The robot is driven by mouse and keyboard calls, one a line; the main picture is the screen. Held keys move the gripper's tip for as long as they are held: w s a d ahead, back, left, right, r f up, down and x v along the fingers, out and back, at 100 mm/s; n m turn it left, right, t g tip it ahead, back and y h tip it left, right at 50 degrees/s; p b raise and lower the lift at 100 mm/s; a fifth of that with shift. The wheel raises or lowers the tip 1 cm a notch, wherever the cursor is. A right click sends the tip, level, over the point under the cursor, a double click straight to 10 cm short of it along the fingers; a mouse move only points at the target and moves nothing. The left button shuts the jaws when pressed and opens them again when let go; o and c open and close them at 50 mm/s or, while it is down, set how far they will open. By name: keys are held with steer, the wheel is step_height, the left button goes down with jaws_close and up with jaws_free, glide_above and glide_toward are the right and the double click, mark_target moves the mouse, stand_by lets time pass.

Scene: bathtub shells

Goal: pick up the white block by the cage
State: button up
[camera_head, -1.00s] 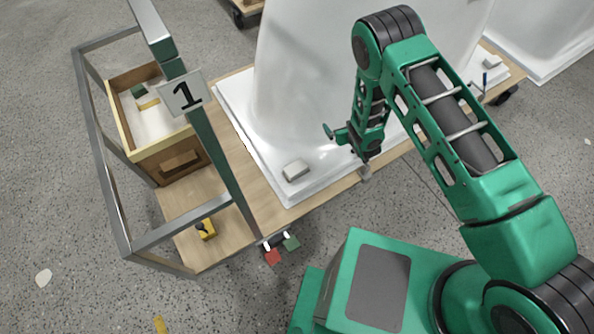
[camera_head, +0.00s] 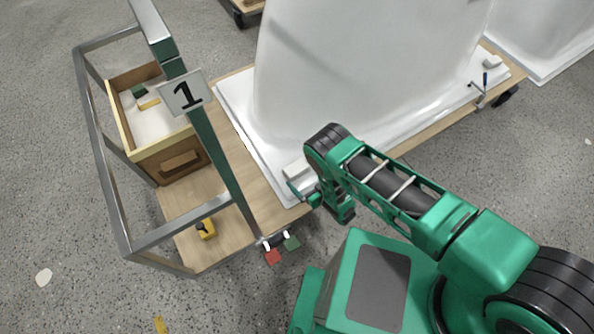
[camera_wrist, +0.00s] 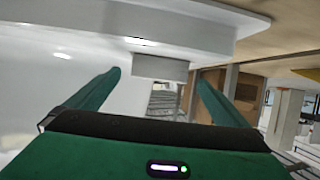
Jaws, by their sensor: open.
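The white block (camera_head: 295,168) lies on the white rim of the tub shell, to the right of the metal cage (camera_head: 120,205) with the number 1 sign. My gripper (camera_head: 301,190) is at the block and partly hides it in the head view. In the wrist view the block (camera_wrist: 160,67) shows between the tips of my open gripper (camera_wrist: 160,80), one finger to each side. I cannot tell whether a finger touches it.
The large white tub shell (camera_head: 370,70) rises just behind the block. A wooden box (camera_head: 178,162) stands inside the cage, with a yellow item (camera_head: 206,230) near it. Red (camera_head: 273,257) and green (camera_head: 292,243) pieces are at the cage's near corner. Another small white block (camera_head: 492,62) lies far right.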

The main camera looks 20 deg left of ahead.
mark_target(296, 170)
steer(key=shift+x, duration=3.55)
steer(key=c, duration=1.1)
